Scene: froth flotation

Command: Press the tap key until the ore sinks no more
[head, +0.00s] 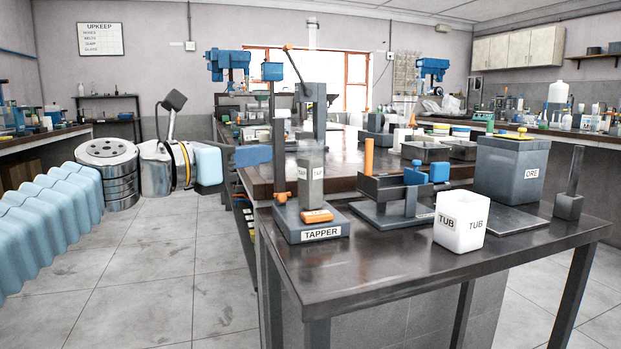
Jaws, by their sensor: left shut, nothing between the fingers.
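The tapper (308,236) stands near the left front edge of the dark table, with a grey base labelled TAPPER. An orange key (316,216) sits on the front of its base. Behind the key rises a grey post (311,182) with TAP labels and a pale, partly see-through top. My left gripper (266,155) is shut and empty, left of the post, higher than the key and apart from it. A white box labelled TUB (461,222) stands to the right. A grey box labelled ORE (508,172) stands behind it. I see no ore itself. My right gripper is not in view.
A dark rack with blue parts (388,190) and an orange rod (368,157) stand between tapper and tub. A dark upright handle on a block (569,204) stands at the right. The table's (400,262) front strip is clear. More equipment stands behind.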

